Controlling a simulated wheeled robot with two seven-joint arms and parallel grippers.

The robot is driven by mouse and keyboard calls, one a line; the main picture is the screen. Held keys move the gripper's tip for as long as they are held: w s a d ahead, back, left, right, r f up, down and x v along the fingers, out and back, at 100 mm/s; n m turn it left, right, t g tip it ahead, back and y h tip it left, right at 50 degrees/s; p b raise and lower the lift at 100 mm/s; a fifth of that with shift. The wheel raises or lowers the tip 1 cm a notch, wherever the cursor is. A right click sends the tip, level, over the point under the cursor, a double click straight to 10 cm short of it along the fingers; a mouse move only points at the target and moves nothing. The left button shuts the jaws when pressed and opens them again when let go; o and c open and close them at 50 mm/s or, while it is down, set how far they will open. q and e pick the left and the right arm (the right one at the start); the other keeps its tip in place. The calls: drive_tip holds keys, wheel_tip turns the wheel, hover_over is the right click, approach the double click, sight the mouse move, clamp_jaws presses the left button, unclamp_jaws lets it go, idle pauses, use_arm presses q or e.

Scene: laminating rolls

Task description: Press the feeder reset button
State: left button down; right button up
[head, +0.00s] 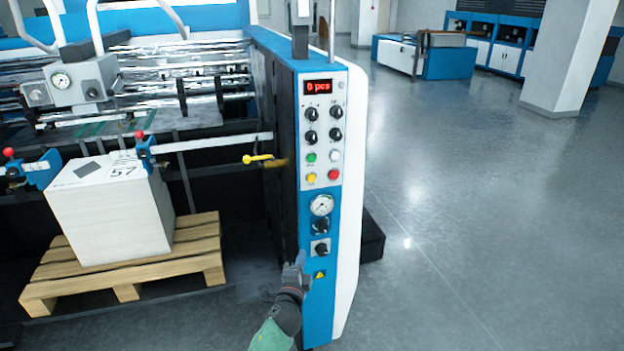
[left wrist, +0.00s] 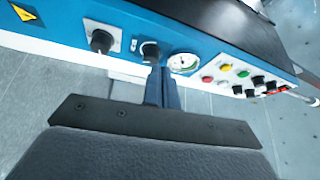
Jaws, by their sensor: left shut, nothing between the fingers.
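The control panel (head: 322,130) on the machine's blue end column carries a green button (head: 311,157), a white button (head: 335,156), a yellow button (head: 311,177) and a red button (head: 333,175). I cannot read which one is the feeder reset. The red (left wrist: 207,79), yellow (left wrist: 225,67) and green (left wrist: 243,73) buttons also show in the left wrist view. My left gripper (head: 300,258) is shut and empty, in front of the column's lower part, below the buttons. In the left wrist view its fingertips (left wrist: 161,72) overlap the area near a black knob and the gauge.
A gauge (head: 321,205) and black knobs (head: 321,248) sit below the buttons. A display (head: 317,87) reads "0 pcs". A paper stack (head: 110,215) stands on a wooden pallet (head: 190,262) at left. A yellow-handled lever (head: 257,159) juts near the column. Open floor lies right.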

sight(311, 178)
use_arm(q)
drive_tip(key=d+r+m+t+h, duration=0.1)
drive_tip(key=d+r+m+h, duration=0.1)
drive_tip(key=r, duration=0.7)
drive_tip(key=d+r+m+t+h+p, duration=0.1)
drive_tip(key=d+r+m+h, duration=0.2)
drive_tip(key=r, duration=0.6)
drive_tip(key=d+m, duration=0.1)
drive_tip(key=m, duration=0.1)
drive_tip(key=shift+w+r+m, duration=0.25)
drive_tip(key=shift+r+m, duration=0.05)
drive_tip(key=shift+r, duration=0.1)
use_arm(e)
drive_tip(key=shift+s+d+f, duration=0.35)
drive_tip(key=shift+s+f, duration=0.05)
drive_tip(key=shift+s, duration=0.2)
drive_tip(key=shift+s+d+f, duration=0.3)
drive_tip(key=shift+s+f, duration=0.05)
drive_tip(key=shift+s, duration=0.25)
use_arm(q)
drive_tip(key=shift+w+a, duration=0.1)
